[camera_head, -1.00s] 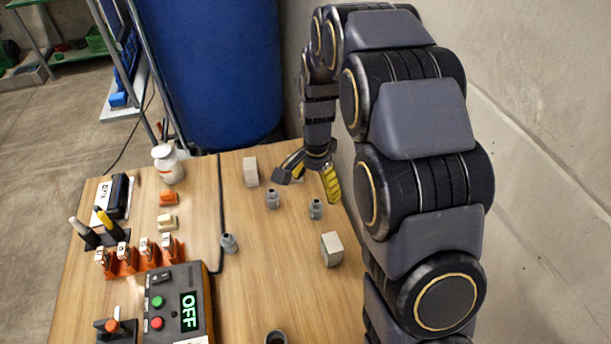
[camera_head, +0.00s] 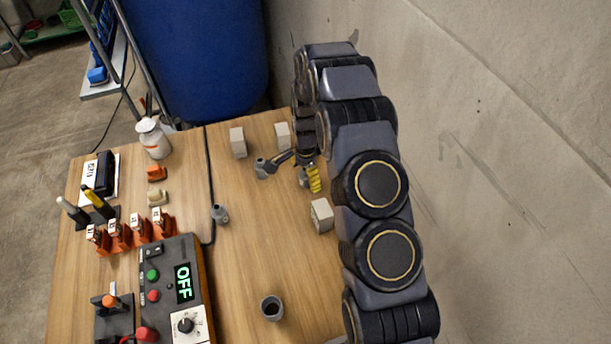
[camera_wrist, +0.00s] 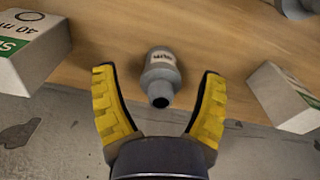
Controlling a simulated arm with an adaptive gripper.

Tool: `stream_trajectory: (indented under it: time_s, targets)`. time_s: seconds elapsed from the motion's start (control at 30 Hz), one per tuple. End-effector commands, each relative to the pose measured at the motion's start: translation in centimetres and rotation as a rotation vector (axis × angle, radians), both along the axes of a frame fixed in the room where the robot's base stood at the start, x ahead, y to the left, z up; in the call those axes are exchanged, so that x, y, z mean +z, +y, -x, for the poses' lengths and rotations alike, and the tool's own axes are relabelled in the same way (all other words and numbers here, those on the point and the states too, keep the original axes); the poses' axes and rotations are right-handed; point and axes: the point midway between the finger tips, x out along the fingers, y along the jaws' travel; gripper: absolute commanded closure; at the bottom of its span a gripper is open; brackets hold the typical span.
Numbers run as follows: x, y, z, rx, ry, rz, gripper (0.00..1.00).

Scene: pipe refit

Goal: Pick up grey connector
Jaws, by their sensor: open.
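A grey connector (camera_wrist: 160,78) with a pale label lies between the spread fingers of my gripper (camera_wrist: 158,98) in the wrist view, with a gap on both sides. In the head view my gripper (camera_head: 294,170) is low over the right part of the table, and a grey connector (camera_head: 303,178) shows partly hidden beside its yellow finger. A second grey connector (camera_head: 262,168) stands close to the dark finger; a grey part, cut off, shows at the top right of the wrist view (camera_wrist: 296,8). A third grey connector (camera_head: 220,213) lies farther left.
A pale box marked "40" (camera_wrist: 30,45) and another pale box (camera_wrist: 284,96) flank my gripper. Pale blocks (camera_head: 321,215) (camera_head: 238,142) stand nearby. A control box reading OFF (camera_head: 183,285) is left.

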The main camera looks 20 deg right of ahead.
Motion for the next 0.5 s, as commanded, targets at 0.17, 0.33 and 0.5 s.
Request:
stream_trajectory:
  time_s: [0.17,0.33,0.5]
  targets:
    - [-1.62,0.05,-0.04,0.001,-0.001,0.0,0.28]
    - [-1.52,0.04,-0.07,0.001,-0.002,0.001,0.28]
    - [-1.51,0.03,-0.06,0.001,-0.002,0.001,0.99]
